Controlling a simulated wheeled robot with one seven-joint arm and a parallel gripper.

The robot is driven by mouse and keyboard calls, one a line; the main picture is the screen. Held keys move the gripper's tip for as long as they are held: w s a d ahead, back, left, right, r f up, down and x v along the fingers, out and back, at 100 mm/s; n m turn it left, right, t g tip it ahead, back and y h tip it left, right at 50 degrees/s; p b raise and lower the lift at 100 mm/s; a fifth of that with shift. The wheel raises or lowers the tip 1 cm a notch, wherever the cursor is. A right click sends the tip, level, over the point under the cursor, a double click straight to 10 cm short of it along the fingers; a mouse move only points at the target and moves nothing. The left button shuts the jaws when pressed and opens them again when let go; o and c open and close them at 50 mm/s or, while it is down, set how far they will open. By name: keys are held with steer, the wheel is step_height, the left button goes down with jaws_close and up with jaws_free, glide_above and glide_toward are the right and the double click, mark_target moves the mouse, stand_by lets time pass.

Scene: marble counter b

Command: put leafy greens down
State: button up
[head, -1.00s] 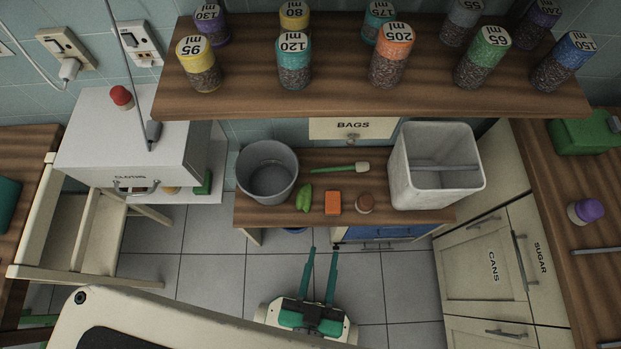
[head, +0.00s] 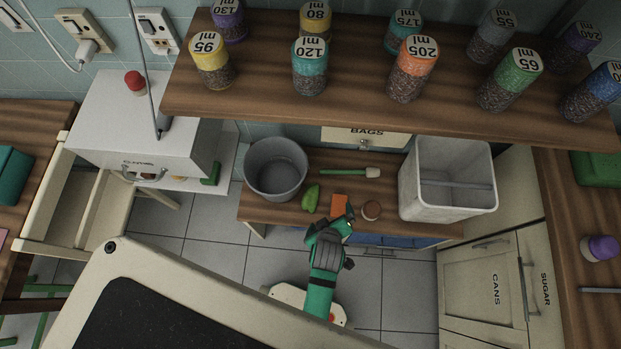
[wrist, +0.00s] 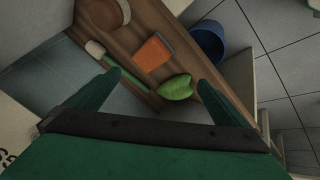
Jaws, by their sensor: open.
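The leafy greens (head: 311,198) are a small bright green leaf shape lying on a low wooden bench (head: 275,212), between a grey bucket and an orange block. They also show in the wrist view (wrist: 175,88), lying on the wood ahead of the fingers. My gripper (head: 341,222) is at the bench's front edge, close to the orange block and to the right of the greens. In the wrist view its two green fingers (wrist: 160,98) are spread wide with nothing between their tips. The gripper is apart from the greens.
On the bench are the grey bucket (head: 276,170), the orange block (head: 338,204), a brown round item (head: 372,210), a green-handled tool (head: 345,171) and a white bin (head: 447,180). A shelf (head: 380,110) with several labelled jars overhangs the back. A blue bowl (wrist: 207,40) sits below the bench edge.

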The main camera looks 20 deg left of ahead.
steer(key=w+a+f+n+g, duration=0.1)
steer(key=w+a+n+g, duration=0.2)
steer(key=w+a+n, duration=0.15)
step_height(320, 180, up, 3)
steer(key=n+g, duration=0.4)
glide_above(311, 196)
steer(key=f, duration=0.5)
steer(key=shift+s+f, duration=0.1)
steer(key=shift+s, duration=0.1)
steer(key=shift+w+f, duration=0.2)
steer(key=shift+f, duration=2.6)
steer(key=c, duration=0.9)
steer(key=shift+c, duration=0.2)
steer(key=shift+r, duration=0.15)
